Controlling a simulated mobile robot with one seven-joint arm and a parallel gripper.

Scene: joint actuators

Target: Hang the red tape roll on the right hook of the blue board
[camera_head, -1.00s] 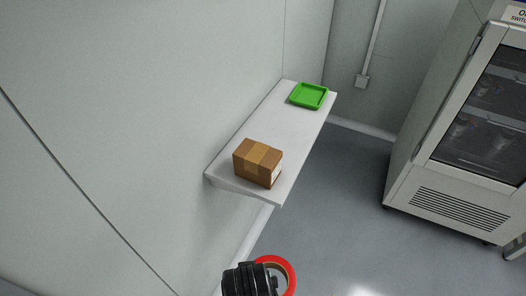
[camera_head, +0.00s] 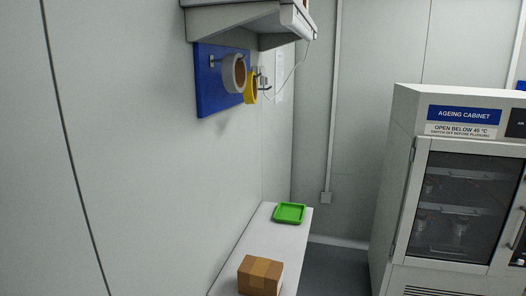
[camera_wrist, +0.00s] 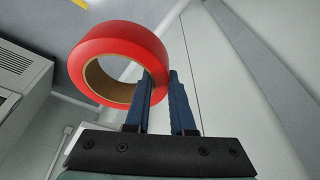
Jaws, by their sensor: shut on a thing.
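The blue board (camera_head: 212,88) is on the left wall in the head view, under a grey wall shelf. A grey roll (camera_head: 230,75) and a yellow roll (camera_head: 252,88) hang in front of it, the yellow one partly hidden behind the grey one. Small metal hook parts (camera_head: 262,78) show right of the yellow roll; I cannot tell clearly which hook they belong to. The red tape roll (camera_wrist: 116,42) shows only in the wrist view. My gripper (camera_wrist: 162,78) is shut on its rim, with the ring extending to the left of the blue fingers.
Below the board is a white shelf (camera_head: 250,247) with a green tray (camera_head: 289,213) and a cardboard box (camera_head: 260,275). A grey wall shelf (camera_head: 235,20) juts out above the board. An ageing cabinet (camera_head: 450,190) stands at right. Open floor lies between.

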